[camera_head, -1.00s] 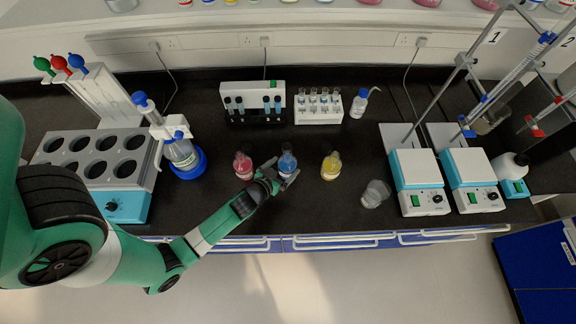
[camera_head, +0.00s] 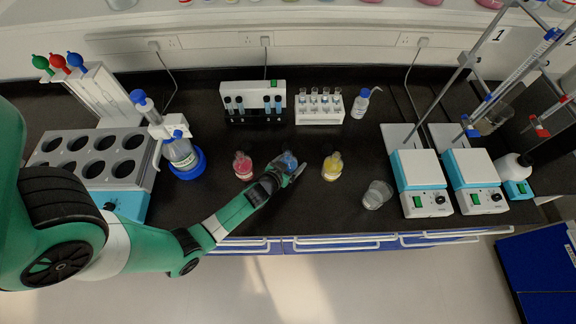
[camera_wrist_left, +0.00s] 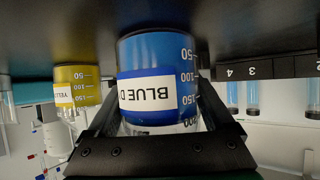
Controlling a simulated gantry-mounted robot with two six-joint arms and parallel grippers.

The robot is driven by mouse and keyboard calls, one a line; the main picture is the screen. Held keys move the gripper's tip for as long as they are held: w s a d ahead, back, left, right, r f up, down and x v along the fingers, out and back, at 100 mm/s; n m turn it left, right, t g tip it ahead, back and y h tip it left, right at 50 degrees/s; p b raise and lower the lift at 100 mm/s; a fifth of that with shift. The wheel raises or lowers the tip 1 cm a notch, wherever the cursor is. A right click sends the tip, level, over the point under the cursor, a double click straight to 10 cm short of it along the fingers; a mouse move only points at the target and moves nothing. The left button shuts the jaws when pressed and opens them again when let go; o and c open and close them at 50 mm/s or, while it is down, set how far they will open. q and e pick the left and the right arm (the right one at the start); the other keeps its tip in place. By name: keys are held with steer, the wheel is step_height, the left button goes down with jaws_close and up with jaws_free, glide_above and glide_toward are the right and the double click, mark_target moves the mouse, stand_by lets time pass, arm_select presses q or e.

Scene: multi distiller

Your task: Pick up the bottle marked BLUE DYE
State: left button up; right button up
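The bottle marked BLUE DYE (camera_head: 288,160) stands between a pink-red bottle (camera_head: 243,165) and a yellow bottle (camera_head: 332,166) on the black bench. My left gripper (camera_head: 290,172) is at the blue bottle and hides part of it. In the left wrist view, which looks upside down, the blue bottle (camera_wrist_left: 157,60) with its white label sits between the two fingers (camera_wrist_left: 160,105). Both fingers are close to its sides; whether they press on it is unclear. The yellow bottle (camera_wrist_left: 77,85) shows beyond, to the left. My right gripper is not in view.
Tube racks (camera_head: 254,103) (camera_head: 319,108) stand behind the bottles. A beaker (camera_head: 377,195) and two hotplate stirrers (camera_head: 424,180) (camera_head: 474,178) are to the right.

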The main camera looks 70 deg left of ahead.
mark_target(290, 159)
arm_select(q)
jaws_close()
steer(key=shift+r, duration=0.1)
steer(key=shift+r, duration=0.2)
steer(key=r+p, duration=0.1)
steer(key=r, duration=0.2)
steer(key=r+p, duration=0.1)
steer(key=shift+s+d+r+p, duration=0.15)
steer(key=shift+s+d+p, duration=0.15)
steer(key=shift+d, duration=0.1)
steer(key=s+d+r, duration=0.1)
steer(key=s+d+r+p, duration=0.1)
steer(key=r, duration=0.1)
steer(key=d+r, duration=0.1)
steer(key=shift+s+r, duration=0.25)
steer(key=shift+s, duration=0.15)
steer(key=d+f+v, duration=0.1)
steer(key=v, duration=0.8)
steer(key=shift+d+r, duration=0.15)
steer(key=shift+d, duration=0.3)
